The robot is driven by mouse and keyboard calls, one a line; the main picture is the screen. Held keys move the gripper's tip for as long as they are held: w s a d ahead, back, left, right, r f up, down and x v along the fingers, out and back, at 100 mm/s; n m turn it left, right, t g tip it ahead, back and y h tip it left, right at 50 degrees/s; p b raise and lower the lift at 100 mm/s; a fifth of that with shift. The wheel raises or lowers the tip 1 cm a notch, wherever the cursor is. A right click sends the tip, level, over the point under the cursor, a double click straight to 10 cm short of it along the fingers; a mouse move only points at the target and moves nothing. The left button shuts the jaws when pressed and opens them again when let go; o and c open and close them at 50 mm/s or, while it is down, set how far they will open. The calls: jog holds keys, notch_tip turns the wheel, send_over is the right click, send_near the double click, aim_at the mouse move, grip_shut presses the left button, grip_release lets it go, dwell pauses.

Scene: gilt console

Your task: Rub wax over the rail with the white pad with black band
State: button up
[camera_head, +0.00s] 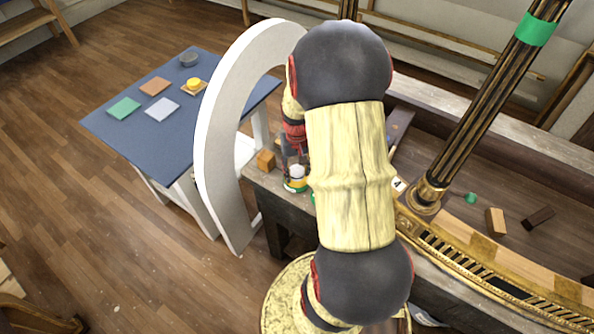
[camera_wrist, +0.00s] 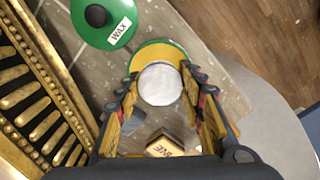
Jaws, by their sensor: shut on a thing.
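My gripper (camera_wrist: 163,100) is shut on a round white pad (camera_wrist: 160,84), which also shows in the head view (camera_head: 297,172). Its black band is not visible. The pad is over a green tin (camera_head: 294,186) of yellow wax (camera_wrist: 160,48); I cannot tell whether it touches the wax. A green lid marked WAX (camera_wrist: 105,22) lies on the bench beside the tin. The gilt rail (camera_head: 480,262) with dark slots curves along the bench's front at right; gilt bars also show at left in the wrist view (camera_wrist: 45,90). My arm hides part of the bench.
A wooden block with lettering (camera_wrist: 168,145) stands near my fingers. A white arch (camera_head: 225,130) rises left of the bench. A blue table (camera_head: 160,135) holds coloured squares and a bowl. A fluted post (camera_head: 485,110) stands at right, with small blocks (camera_head: 495,222) behind the rail.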

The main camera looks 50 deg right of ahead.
jog(key=shift+f, duration=0.45)
dwell(0.3)
jog(key=shift+s+a+f, duration=0.1)
jog(key=shift+s+f, duration=0.05)
jog(key=shift+f, duration=0.05)
dwell(1.4)
jog(key=shift+r+p, duration=2.55)
jog(key=shift+r, duration=1.1)
